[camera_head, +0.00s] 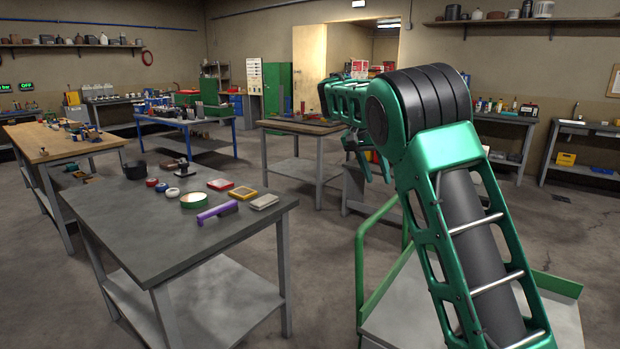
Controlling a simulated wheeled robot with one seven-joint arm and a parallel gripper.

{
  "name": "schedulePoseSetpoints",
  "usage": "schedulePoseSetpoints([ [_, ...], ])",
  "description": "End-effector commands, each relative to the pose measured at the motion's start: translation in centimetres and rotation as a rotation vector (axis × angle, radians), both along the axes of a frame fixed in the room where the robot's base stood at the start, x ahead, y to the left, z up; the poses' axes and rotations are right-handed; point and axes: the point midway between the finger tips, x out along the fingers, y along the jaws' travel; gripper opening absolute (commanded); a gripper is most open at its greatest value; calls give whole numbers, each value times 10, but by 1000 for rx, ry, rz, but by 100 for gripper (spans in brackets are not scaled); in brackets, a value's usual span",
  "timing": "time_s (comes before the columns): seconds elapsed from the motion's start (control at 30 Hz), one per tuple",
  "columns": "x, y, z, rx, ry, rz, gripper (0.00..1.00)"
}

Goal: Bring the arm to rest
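My green arm with black joint covers fills the right of the head view. It rises from the bottom edge to a large rounded elbow, and its forearm points away into the room. My gripper (375,174) shows small beyond the elbow, with green fingers pointing down and a gap between them. It looks open, and I see nothing held in it. It hangs in the air in front of the far tables. Part of the wrist is hidden behind the elbow.
A grey table (150,235) at the left holds a purple-handled tool (217,213), tape rolls and small boxes. A wooden bench (60,145) and a blue-framed table (185,122) stand behind. Another table (300,127) stands near my gripper. Open floor (325,235) lies between.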

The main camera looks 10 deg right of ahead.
Motion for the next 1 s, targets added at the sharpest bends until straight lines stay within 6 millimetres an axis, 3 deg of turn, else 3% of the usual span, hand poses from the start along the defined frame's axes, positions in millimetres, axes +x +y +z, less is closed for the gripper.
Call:
schedulePoseSetpoints([
  [0.17,-21,-17,3,18,15,-1,37],
  [0.27,-53,-38,4,47,39,2,37],
  [0.4,-112,-65,1,99,78,22,37],
  [0.6,-201,-86,-11,176,121,61,37],
  [0.8,-291,-85,-33,251,148,116,37],
  [1.0,-380,-66,-63,321,162,177,37],
])
